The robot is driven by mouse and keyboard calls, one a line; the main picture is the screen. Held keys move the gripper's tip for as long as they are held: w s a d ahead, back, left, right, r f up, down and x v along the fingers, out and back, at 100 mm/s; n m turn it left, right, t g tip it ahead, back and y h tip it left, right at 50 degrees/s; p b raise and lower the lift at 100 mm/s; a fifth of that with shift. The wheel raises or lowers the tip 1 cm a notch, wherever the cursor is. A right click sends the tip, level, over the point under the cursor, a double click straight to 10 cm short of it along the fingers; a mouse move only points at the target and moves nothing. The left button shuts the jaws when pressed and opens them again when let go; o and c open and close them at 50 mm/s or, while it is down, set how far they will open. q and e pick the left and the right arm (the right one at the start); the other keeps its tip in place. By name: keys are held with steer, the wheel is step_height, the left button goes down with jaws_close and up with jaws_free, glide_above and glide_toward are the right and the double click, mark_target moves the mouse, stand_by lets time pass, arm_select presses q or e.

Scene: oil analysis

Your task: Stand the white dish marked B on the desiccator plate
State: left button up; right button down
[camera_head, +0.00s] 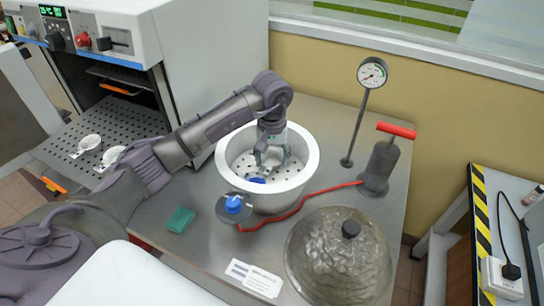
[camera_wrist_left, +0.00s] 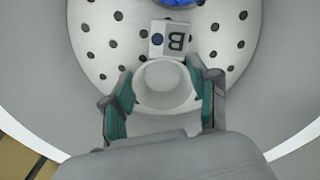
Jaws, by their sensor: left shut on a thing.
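My left gripper (camera_head: 272,160) reaches down into the white desiccator bowl (camera_head: 308,160). In the left wrist view its green-padded fingers (camera_wrist_left: 163,98) are shut on opposite sides of the round white dish (camera_wrist_left: 165,76). The dish's square tab, marked B, points away from my wrist. The dish is over the perforated desiccator plate (camera_wrist_left: 95,45); I cannot tell whether it touches the plate. In the head view the gripper mostly hides the dish. My right gripper is not in view.
A blue item (camera_head: 257,180) lies inside the bowl. The domed lid (camera_head: 338,262) rests on the bench at front right. A red hose (camera_head: 300,205) runs to the pump (camera_head: 380,165). Two white dishes, one here (camera_head: 89,143), sit on the oven's perforated shelf (camera_head: 65,150). A green block (camera_head: 180,220) lies left.

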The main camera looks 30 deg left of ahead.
arm_select(q)
steer(key=shift+f, duration=0.15)
steer(key=o, duration=1.1)
steer(key=shift+o, duration=0.2)
steer(key=shift+r, duration=0.55)
step_height(320, 180, up, 11)
steer(key=b, duration=0.2)
steer(key=shift+r, duration=0.15)
